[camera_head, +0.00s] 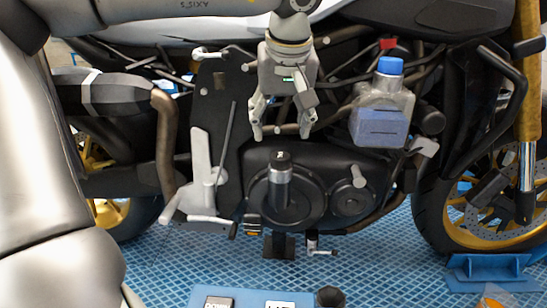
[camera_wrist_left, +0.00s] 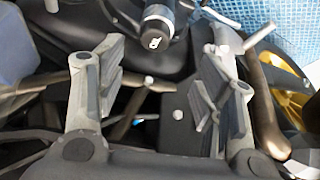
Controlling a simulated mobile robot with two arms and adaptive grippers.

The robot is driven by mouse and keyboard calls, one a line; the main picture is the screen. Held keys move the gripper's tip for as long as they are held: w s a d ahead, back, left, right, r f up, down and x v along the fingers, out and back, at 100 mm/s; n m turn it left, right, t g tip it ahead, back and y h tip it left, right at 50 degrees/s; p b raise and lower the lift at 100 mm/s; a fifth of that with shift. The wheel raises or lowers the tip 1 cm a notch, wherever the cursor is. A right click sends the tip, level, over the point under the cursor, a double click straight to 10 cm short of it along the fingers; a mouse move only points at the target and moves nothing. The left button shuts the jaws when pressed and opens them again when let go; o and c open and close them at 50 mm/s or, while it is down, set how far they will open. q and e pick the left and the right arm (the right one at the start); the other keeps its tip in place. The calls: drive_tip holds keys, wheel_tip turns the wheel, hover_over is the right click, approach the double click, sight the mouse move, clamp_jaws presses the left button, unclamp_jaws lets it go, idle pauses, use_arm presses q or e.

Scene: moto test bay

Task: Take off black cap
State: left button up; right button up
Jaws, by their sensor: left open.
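The black cap (camera_head: 282,158) sits on top of an upright grey cylinder on the round engine cover, in the middle of the head view. In the left wrist view the cap (camera_wrist_left: 155,42) shows at the top centre, with a small white mark on it. My left gripper (camera_head: 281,131) points down just above the cap, its fingers spread and empty. In the left wrist view my left gripper (camera_wrist_left: 165,75) is open, with the cap beyond its fingers and apart from them. My right gripper is not in view.
A reservoir with a blue cap (camera_head: 390,66) stands right of my left gripper. A grey lever bracket (camera_head: 202,165) is at the left of the engine. The front wheel (camera_head: 470,200) is at the right. A blue grid floor (camera_head: 380,255) lies below, with labelled buttons (camera_head: 218,303) at the bottom edge.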

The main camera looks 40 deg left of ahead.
sight(280, 155)
use_arm(q)
drive_tip(key=x, duration=0.2)
drive_tip(key=p+x, duration=0.1)
drive_tip(key=x, duration=0.2)
drive_tip(key=shift+w+r, duration=0.1)
drive_tip(key=shift+w, duration=0.1)
drive_tip(key=p+x, duration=0.1)
drive_tip(key=x, duration=0.2)
drive_tip(key=shift+w+f, duration=0.15)
drive_tip(key=shift+f, duration=0.05)
drive_tip(key=shift+w+a+f, duration=0.1)
drive_tip(key=shift+f, duration=0.2)
drive_tip(key=shift+a, duration=0.1)
drive_tip(key=c, duration=0.9)
drive_tip(key=shift+c, duration=0.2)
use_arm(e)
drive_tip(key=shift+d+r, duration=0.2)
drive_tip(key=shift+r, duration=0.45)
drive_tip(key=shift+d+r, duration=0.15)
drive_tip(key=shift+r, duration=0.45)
